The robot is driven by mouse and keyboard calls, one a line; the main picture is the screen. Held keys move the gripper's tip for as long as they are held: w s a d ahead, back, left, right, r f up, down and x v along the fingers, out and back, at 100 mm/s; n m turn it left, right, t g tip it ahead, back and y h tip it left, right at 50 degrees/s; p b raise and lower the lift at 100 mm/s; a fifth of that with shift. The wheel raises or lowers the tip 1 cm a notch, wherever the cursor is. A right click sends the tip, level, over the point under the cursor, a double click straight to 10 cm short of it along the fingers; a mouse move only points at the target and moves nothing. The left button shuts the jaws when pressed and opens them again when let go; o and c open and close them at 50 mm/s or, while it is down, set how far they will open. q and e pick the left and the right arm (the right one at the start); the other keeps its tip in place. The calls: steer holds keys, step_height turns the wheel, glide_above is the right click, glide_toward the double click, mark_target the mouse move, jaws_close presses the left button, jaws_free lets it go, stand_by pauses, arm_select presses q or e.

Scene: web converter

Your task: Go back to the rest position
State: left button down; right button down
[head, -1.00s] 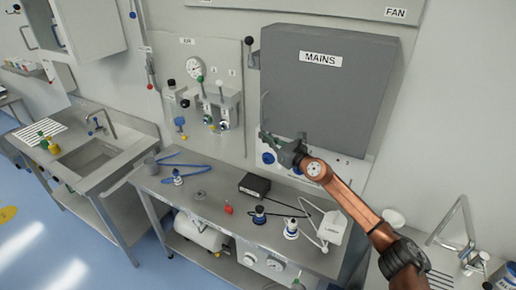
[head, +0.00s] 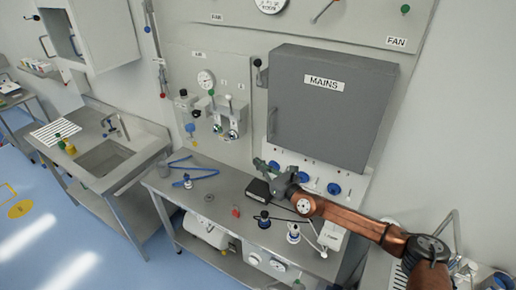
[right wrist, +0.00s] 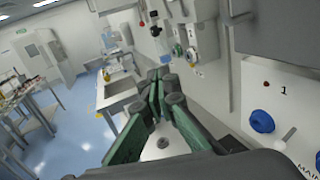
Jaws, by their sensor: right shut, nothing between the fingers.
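My right arm comes in from the lower right in the head view. Its gripper (head: 262,166) is over the back part of the steel bench (head: 166,189), below the grey MAINS box (head: 320,112). It is empty. In the right wrist view its green fingers (right wrist: 157,84) are closed together, with nothing between them. My left gripper is in neither view.
Blue knobs (head: 333,189) sit on the wall panel below the MAINS box, close to my right arm. A black box (head: 257,189), a white device (head: 331,236) and a red item (head: 236,211) are on the bench. A sink (head: 103,157) is at left.

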steer(key=s+d+f+m+g+h, duration=0.1)
steer(key=s+d+f+m+h, duration=0.5)
steer(key=s+d+f+m, duration=0.85)
steer(key=s+d+f+m+g+h, duration=0.2)
steer(key=s+d+f+m+h, duration=0.6)
steer(key=m, duration=1.1)
steer(key=s+d+f+m+g+y, duration=0.1)
steer(key=s+d+f+m+g, duration=0.25)
steer(key=s, duration=0.65)
steer(key=s+d+f+m+g, duration=0.2)
steer(key=s+d+f+m, duration=0.15)
steer(key=s, duration=0.65)
steer(key=s+d+f+m+g+y, duration=0.1)
steer(key=s+d+f+m+g, duration=0.2)
steer(key=s, duration=0.6)
step_height(320, 180, down, 38)
steer(key=s+a+b, duration=0.1)
steer(key=a+b, duration=0.1)
steer(key=b, duration=0.6)
steer(key=s+f+g+b, duration=0.1)
steer(key=s+f+b, duration=0.2)
steer(key=s+f, duration=0.7)
steer(key=s+f+n+g+y+b, duration=0.1)
steer(key=s+f+b, duration=0.3)
steer(key=s+f, duration=0.6)
step_height(320, 180, down, 6)
steer(key=shift+d+r, duration=0.2)
steer(key=shift+r, duration=0.05)
